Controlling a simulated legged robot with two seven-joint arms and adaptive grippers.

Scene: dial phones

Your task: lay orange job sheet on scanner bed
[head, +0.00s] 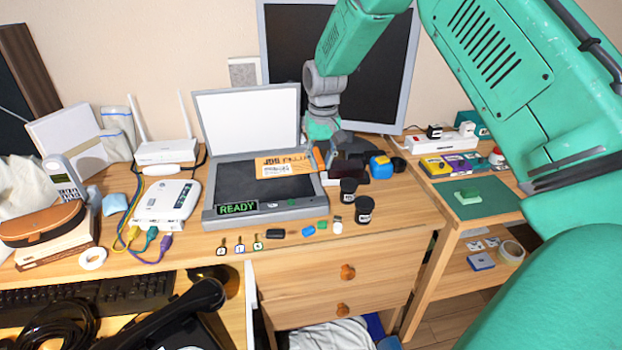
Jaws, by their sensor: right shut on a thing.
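The orange job sheet (285,165), with dark print and a white label area, is over the right rear part of the dark scanner bed (240,183). I cannot tell whether it touches the glass or is just above it. The scanner's lid (248,121) stands open, and a green READY display (237,208) is lit on its front. My right gripper (322,157) is at the sheet's right edge, shut on it; the fingertips are small and partly hidden. My left gripper is not in view.
Small keys and blocks lie in front. A monitor (385,85) stands behind my right arm.

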